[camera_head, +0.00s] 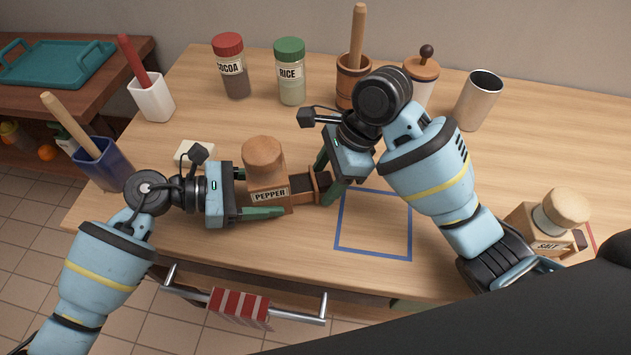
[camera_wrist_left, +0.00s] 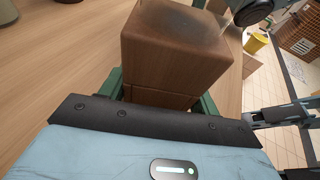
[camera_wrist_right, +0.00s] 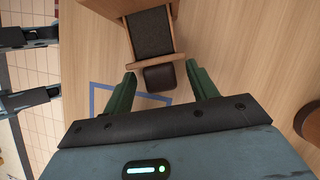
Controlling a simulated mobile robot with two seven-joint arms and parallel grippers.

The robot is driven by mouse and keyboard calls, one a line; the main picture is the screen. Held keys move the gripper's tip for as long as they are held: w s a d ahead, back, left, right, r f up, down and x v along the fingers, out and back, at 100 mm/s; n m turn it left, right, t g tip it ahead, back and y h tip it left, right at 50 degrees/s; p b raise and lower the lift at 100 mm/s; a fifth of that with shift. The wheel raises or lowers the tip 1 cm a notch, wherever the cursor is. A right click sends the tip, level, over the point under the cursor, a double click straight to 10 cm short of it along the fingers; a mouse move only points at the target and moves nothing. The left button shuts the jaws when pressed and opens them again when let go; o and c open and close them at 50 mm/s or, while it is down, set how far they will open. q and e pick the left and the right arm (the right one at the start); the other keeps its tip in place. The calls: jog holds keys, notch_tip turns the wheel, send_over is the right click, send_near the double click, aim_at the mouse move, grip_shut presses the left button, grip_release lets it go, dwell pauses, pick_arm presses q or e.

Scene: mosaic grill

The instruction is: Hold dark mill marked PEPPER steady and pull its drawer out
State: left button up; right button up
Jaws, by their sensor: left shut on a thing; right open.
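The dark mill marked PEPPER (camera_head: 269,196) stands upright on the table, with a round wooden top. My left gripper (camera_head: 262,203) is shut on its body from the left; the body also fills the space between the green fingers in the left wrist view (camera_wrist_left: 170,65). The drawer (camera_head: 312,186) sticks out of the mill's right side, and its dark inside shows in the right wrist view (camera_wrist_right: 151,33). My right gripper (camera_wrist_right: 160,70) is open, with its fingers on either side of the drawer's dark knob (camera_wrist_right: 158,78), apart from it.
A blue square outline (camera_head: 375,254) is on the table right of the mill. The SALT mill (camera_head: 540,228) stands at the far right. COCOA (camera_head: 233,70) and RICE (camera_head: 290,75) jars, a mortar (camera_head: 351,92) and a metal cup (camera_head: 479,100) stand behind. A towel rail (camera_head: 300,316) runs along the front.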

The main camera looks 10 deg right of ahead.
aim_at(315, 177)
pick_arm(q)
jog(key=shift+f, duration=0.15)
pick_arm(e)
jog(key=shift+r, duration=2.95)
pick_arm(q)
jog(key=o, duration=1.2)
jog(key=shift+o, duration=0.2)
jog(key=shift+v, duration=4)
